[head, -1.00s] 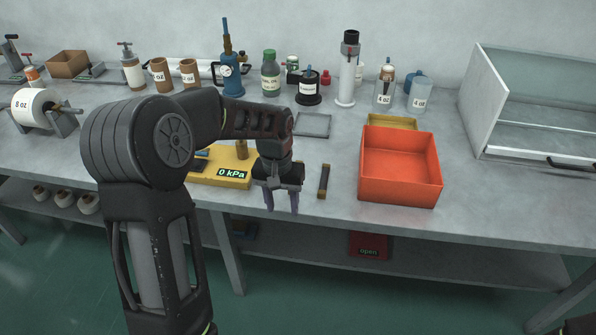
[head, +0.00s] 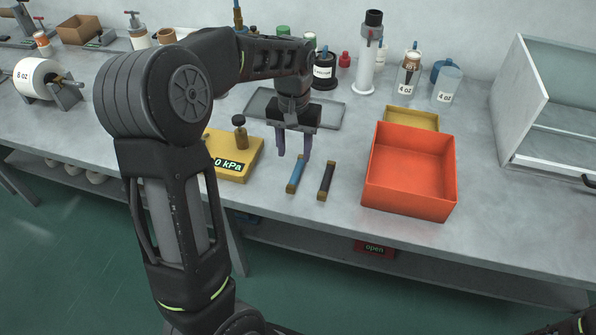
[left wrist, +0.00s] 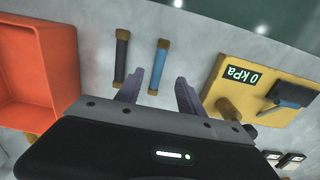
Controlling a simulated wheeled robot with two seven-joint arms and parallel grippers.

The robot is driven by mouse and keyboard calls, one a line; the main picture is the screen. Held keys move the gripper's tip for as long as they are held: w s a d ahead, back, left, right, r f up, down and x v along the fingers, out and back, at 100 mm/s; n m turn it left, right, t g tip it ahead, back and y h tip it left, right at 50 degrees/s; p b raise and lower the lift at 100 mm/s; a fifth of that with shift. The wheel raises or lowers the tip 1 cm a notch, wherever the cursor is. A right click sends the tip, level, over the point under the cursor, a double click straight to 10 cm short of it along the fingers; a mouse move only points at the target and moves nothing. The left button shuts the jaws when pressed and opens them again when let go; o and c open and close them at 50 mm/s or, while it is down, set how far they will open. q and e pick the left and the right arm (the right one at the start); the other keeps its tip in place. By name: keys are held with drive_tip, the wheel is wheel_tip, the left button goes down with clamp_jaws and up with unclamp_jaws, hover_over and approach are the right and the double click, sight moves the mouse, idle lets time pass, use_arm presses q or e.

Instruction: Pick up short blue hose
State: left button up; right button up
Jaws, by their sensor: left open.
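The short blue hose (head: 297,173), with brown ends, lies on the grey bench between a yellow gauge block and a black hose (head: 326,180). My left gripper (head: 293,157) is open and empty, pointing down above the bench near the far end of the blue hose. In the left wrist view the blue hose (left wrist: 158,66) lies just beyond and roughly between the open fingers (left wrist: 158,79), with the black hose (left wrist: 121,58) to its left. I cannot tell the exact height of the fingers above the hose. My right gripper does not show.
The yellow block (head: 231,170) reading 0 kPa stands left of the hoses. An orange bin (head: 411,199) stands to the right. A grey tray (head: 328,116) lies behind the gripper, with bottles and a pump behind it. Bare bench lies in front of the hoses.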

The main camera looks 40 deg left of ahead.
sight(296, 174)
use_arm(q)
drive_tip(key=shift+f, duration=1.3)
drive_tip(key=shift+f+p, duration=0.35)
drive_tip(key=f, duration=0.2)
drive_tip(key=f+p, duration=0.1)
drive_tip(key=f, duration=0.1)
drive_tip(key=shift+w+f, duration=0.2)
drive_tip(key=shift+f, duration=0.05)
drive_tip(key=shift+c, duration=0.4)
clamp_jaws()
